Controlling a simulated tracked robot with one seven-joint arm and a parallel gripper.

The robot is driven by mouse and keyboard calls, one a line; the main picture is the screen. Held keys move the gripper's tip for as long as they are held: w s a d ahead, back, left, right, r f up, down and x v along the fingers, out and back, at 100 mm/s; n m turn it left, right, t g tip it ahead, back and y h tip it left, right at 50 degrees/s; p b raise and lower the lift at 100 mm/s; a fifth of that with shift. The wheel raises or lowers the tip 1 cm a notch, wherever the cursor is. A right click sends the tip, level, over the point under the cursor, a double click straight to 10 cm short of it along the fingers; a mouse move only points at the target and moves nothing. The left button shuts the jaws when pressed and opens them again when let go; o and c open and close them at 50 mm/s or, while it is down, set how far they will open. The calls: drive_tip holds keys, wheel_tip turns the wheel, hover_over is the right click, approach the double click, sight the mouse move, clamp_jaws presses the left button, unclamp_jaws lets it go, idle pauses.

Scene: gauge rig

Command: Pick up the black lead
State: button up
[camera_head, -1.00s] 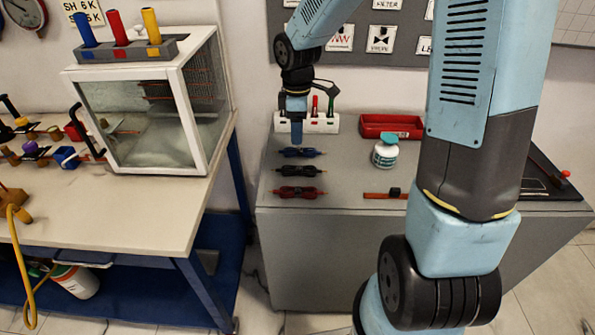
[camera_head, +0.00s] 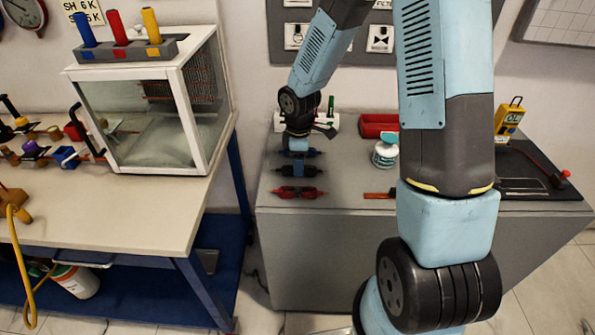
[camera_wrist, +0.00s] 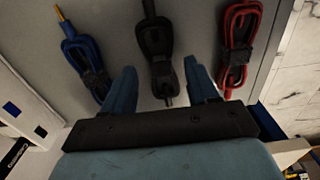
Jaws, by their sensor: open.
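The black lead (camera_wrist: 156,45) is a coiled bundle lying on the grey bench top, between a blue lead (camera_wrist: 88,58) and a red lead (camera_wrist: 238,45). In the wrist view, my gripper (camera_wrist: 162,82) is open, with its two blue fingers apart on either side of the near part of the black lead. Nothing is held. In the head view, the black lead (camera_head: 296,171) lies between the blue one and the red one (camera_head: 298,192). My gripper (camera_head: 297,148) is over the blue lead there, and its fingers are hard to make out.
On the grey bench (camera_head: 330,189) stand a white bottle (camera_head: 384,156), a red tray (camera_head: 378,126) and a yellow meter (camera_head: 508,121). A white rack is behind my gripper. A glass-walled box (camera_head: 145,120) stands on the left table. The bench front is clear.

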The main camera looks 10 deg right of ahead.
drive_tip(key=shift+f, duration=0.8)
drive_tip(key=c, duration=0.9)
drive_tip(key=shift+r, duration=0.15)
drive_tip(key=shift+c, duration=0.2)
